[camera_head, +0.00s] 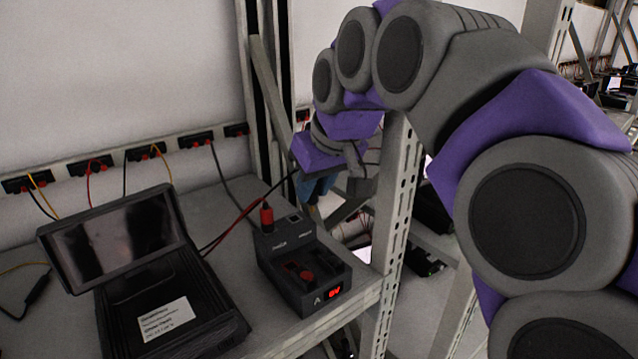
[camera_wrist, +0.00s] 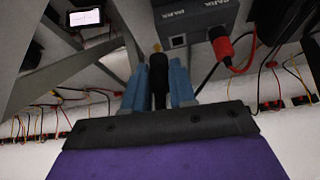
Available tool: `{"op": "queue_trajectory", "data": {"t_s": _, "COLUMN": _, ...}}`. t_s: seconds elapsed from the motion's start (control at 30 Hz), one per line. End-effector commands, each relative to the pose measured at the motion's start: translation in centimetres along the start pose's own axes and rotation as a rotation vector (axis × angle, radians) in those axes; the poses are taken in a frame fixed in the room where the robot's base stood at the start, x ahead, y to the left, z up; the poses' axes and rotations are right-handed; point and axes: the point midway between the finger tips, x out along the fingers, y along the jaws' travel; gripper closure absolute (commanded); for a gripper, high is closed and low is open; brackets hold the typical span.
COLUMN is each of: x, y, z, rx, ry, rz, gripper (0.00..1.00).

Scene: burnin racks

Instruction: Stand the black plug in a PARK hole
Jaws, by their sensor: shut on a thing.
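My gripper (camera_head: 318,188) is up and to the right of the dark box (camera_head: 310,262); its blue fingers (camera_wrist: 158,88) show in the wrist view. They are shut on the black plug (camera_wrist: 158,75), whose brass tip points away from the gripper. In the head view the plug is mostly hidden by the fingers. The box has two PARK holes with white labels. A red plug (camera_head: 267,217) stands in the left one, and it also shows in the wrist view (camera_wrist: 222,47). The other PARK hole (camera_wrist: 178,41) looks empty. The black plug is beside the box, apart from it.
A black instrument with a tilted screen (camera_head: 120,240) stands left of the box on the grey shelf (camera_head: 225,215). Red and black leads run behind the box toward wall sockets (camera_head: 195,140). A perforated rack post (camera_head: 393,200) stands close to the right of my gripper.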

Motion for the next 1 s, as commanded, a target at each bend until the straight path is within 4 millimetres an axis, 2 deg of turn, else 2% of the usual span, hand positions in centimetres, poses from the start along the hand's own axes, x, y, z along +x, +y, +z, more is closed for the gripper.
{"op": "queue_trajectory", "data": {"t_s": 0.53, "x": -0.4, "y": 1.3, "z": 0.6, "rx": 0.004, "ry": 0.004, "rz": -0.007, "gripper": 0.94}}
{"op": "queue_trajectory", "data": {"t_s": 1.0, "x": 0.3, "y": -0.5, "z": -0.2, "rx": -0.001, "ry": 0.000, "rz": 0.000, "gripper": 0.94}}
